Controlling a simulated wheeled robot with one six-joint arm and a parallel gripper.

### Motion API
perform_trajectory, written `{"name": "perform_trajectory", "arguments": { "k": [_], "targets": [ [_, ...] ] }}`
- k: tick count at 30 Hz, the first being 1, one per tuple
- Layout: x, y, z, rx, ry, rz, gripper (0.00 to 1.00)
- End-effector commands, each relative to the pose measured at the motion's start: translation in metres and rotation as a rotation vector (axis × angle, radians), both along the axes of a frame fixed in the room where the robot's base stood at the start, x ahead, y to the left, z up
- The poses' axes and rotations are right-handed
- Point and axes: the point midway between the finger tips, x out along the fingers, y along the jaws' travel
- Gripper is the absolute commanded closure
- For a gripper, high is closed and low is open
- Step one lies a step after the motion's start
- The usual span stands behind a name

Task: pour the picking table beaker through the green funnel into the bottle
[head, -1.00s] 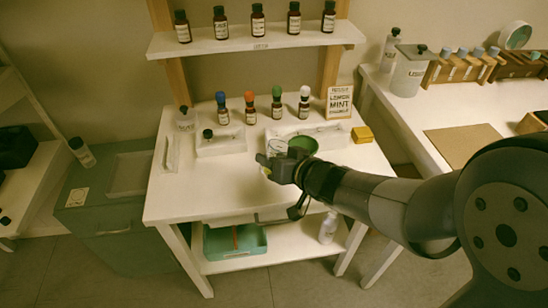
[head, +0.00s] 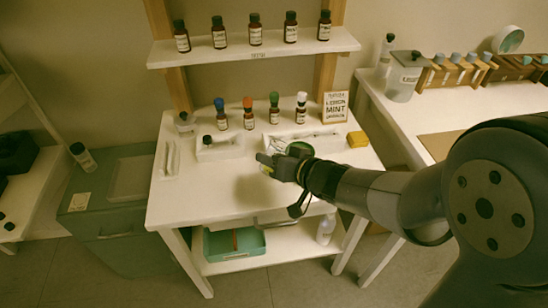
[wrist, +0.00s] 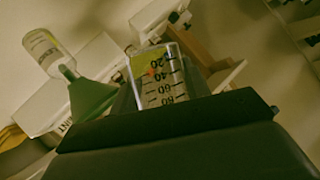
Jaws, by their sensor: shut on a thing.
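My gripper (head: 268,164) is shut on the clear beaker (head: 280,145) above the table. In the wrist view the beaker (wrist: 162,88) has black graduation marks that read upside down, and yellow shows in it. In the head view it looks tilted to the right, close beside the green funnel (head: 301,148). In the wrist view the funnel (wrist: 92,98) has its spout at the neck of a clear labelled bottle (wrist: 42,50). In the head view my gripper and arm hide that bottle. I cannot tell whether liquid is flowing.
Bottles with blue, orange, green and white caps (head: 274,110) stand at the back of the white table (head: 190,205). The table's front left is clear.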

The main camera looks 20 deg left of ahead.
Motion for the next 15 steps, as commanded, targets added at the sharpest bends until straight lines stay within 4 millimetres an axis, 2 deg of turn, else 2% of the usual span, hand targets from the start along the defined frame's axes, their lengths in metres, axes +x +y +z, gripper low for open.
{"name": "perform_trajectory", "arguments": {
  "k": [15],
  "targets": [
    [0.0045, -0.0026, 0.0111, 0.032, 0.050, -0.001, 0.79]
  ]
}}
